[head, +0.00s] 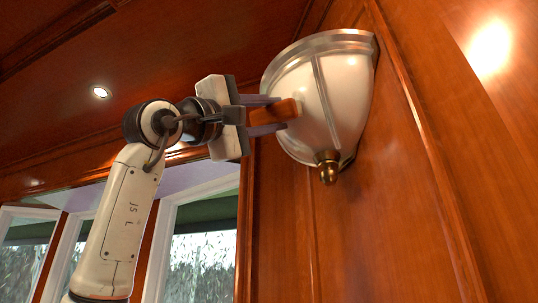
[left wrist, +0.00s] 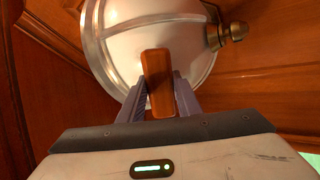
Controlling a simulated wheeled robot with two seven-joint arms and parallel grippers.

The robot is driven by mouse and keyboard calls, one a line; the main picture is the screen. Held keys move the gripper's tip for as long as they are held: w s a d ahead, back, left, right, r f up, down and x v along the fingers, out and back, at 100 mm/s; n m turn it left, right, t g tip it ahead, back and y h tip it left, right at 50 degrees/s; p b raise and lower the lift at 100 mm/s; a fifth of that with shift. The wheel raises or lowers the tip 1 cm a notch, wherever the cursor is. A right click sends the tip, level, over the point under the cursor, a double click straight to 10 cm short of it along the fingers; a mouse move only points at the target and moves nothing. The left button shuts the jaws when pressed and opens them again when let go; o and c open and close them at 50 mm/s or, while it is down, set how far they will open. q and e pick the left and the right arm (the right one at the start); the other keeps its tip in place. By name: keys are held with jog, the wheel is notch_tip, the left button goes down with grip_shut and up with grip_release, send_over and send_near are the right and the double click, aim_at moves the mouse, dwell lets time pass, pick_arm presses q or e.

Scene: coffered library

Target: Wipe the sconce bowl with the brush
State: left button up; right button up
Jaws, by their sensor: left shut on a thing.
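The sconce bowl (head: 334,95) is a white half-bowl with metal ribs, a silver rim and a brass finial, fixed to the wood-panelled wall. It also fills the top middle of the left wrist view (left wrist: 118,47). My left gripper (head: 275,114) is shut on the brush, whose orange-brown wooden body (head: 287,109) shows between the fingers. The brush also shows in the left wrist view (left wrist: 158,80). Its far end is at the left side of the bowl, touching or very close to it; I cannot tell which. Its bristles are hidden. My right gripper is not in view.
The wooden wall (head: 420,230) with raised mouldings stands behind and right of the sconce. Windows (head: 200,235) are at the lower left, and a wooden ceiling with a small round light (head: 100,92) is above. The space below the sconce is clear.

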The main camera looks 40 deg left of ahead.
aim_at(281, 106)
pick_arm(q)
jog(key=shift+w+r, duration=0.25)
jog(key=shift+w, duration=0.05)
jog(key=shift+d, duration=0.15)
jog(key=shift+s+d+f, duration=0.1)
jog(key=shift+s+d, duration=0.15)
jog(key=shift+d, duration=0.5)
jog(key=shift+s+d, duration=0.25)
jog(key=shift+d, duration=0.45)
jog(key=shift+s+d, duration=0.15)
jog(key=shift+d, duration=0.7)
jog(key=shift+s+d, duration=0.1)
jog(key=shift+d, duration=0.7)
jog(key=shift+a, duration=0.1)
jog(key=shift+a, duration=0.1)
